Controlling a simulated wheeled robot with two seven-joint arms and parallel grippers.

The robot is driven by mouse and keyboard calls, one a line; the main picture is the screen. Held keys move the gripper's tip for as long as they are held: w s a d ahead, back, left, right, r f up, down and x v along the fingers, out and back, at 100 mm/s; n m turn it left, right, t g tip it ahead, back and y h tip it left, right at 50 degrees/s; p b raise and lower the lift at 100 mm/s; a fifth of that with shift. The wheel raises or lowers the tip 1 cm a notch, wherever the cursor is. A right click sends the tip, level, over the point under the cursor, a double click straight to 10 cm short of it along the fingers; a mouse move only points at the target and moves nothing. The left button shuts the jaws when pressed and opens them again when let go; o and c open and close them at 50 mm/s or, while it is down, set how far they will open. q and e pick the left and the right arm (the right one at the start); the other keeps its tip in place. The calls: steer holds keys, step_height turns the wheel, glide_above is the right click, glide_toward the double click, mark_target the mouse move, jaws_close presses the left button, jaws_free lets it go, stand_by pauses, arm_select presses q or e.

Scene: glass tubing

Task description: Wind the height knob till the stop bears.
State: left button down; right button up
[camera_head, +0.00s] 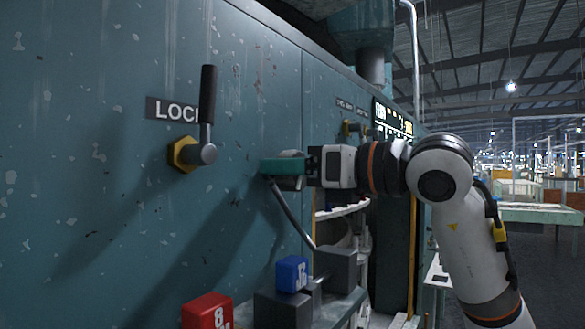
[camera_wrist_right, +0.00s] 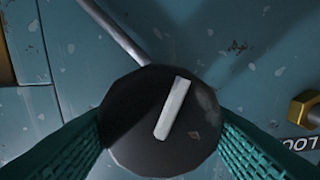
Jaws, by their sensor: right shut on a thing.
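The height knob (camera_wrist_right: 160,120) is a dark, round, many-sided knob with a white pointer bar, seen face-on in the right wrist view. The bar is tilted, its upper end leaning right. My right gripper (camera_head: 284,167) has teal ribbed fingers and is shut on the knob at the machine panel. In the right wrist view a finger (camera_wrist_right: 85,140) presses each side of the knob. In the head view the fingers mostly hide the knob. A thin grey rod (camera_head: 290,213) runs from beside the knob down to the right. No stop can be made out. My left gripper is not in view.
A black-handled lock lever (camera_head: 207,110) on a brass hex nut stands left of my gripper, by a LOCK label (camera_head: 171,109). Below are a red block (camera_head: 207,311), a blue block (camera_head: 292,273) and dark grey blocks (camera_head: 336,268).

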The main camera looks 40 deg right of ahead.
steer(key=m+b, duration=0.1)
steer(key=m, duration=0.3)
steer(key=shift+d, duration=0.1)
steer(key=shift+d+m+b, duration=0.1)
steer(key=shift+m+b, duration=0.55)
steer(key=shift+m, duration=0.95)
steer(key=o, duration=1)
steer(key=shift+c, duration=0.2)
steer(key=shift+s+d+f+b, duration=0.1)
steer(key=shift+s+b, duration=0.15)
steer(key=shift+b, duration=0.05)
steer(key=b+v, duration=0.4)
steer(key=v, duration=0.7)
steer(key=shift+s+d, duration=0.15)
steer(key=shift+s, duration=0.05)
